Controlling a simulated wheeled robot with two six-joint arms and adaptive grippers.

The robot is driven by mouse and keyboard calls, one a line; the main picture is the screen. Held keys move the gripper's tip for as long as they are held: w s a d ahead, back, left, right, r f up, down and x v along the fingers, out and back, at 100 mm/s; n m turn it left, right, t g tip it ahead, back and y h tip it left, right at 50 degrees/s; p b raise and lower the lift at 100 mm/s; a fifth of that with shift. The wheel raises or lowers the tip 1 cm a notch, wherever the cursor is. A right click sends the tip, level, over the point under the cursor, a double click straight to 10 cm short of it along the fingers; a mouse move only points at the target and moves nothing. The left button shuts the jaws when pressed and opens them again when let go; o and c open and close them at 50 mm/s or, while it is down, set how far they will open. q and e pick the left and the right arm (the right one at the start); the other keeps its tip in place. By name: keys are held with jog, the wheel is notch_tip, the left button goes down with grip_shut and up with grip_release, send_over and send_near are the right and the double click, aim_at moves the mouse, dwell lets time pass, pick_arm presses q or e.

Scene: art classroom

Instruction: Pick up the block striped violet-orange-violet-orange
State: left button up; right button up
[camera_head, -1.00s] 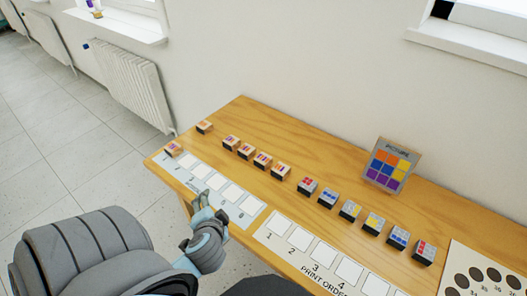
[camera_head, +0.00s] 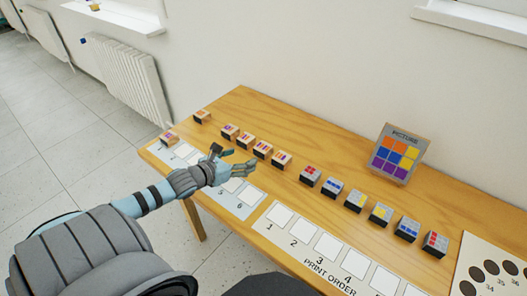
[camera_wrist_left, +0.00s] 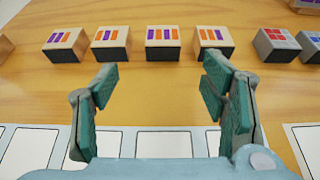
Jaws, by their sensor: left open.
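Several wooden blocks with violet and orange stripes stand in a row on the table. In the wrist view, the third from the left (camera_wrist_left: 162,34) appears to carry alternating violet and orange stripes; the exact order is hard to read. It seems to be the head-view block (camera_head: 263,148). Beside it are striped blocks to the left (camera_wrist_left: 110,36) and right (camera_wrist_left: 212,36). My left gripper (camera_head: 240,160) is open and empty, short of the row; in the wrist view its fingers (camera_wrist_left: 160,80) are spread, with the third block beyond the gap. My right gripper is not visible.
Grey blocks with coloured patterns (camera_head: 355,201) continue the row rightward. A picture card (camera_head: 399,153) stands behind them. A print-order strip (camera_head: 290,240) and another slotted strip (camera_head: 242,204) lie along the front edge.

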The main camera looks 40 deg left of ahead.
aim_at(262, 148)
pick_arm(q)
jog(key=b+x, duration=0.5)
jog(key=shift+s+f, duration=0.1)
jog(key=shift+f, duration=0.2)
jog(key=w+b, duration=0.1)
jog(key=w, duration=0.1)
jog(key=w+b, duration=0.1)
jog(key=w+f+b, duration=0.1)
jog(key=w, duration=0.1)
jog(key=shift+w+d, duration=0.2)
jog(key=shift+w, duration=0.15)
jog(key=shift+w+r, duration=0.1)
jog(key=shift+r, duration=0.05)
jog(key=c, duration=1.2)
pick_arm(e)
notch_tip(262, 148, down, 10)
pick_arm(q)
jog(key=shift+c, duration=0.2)
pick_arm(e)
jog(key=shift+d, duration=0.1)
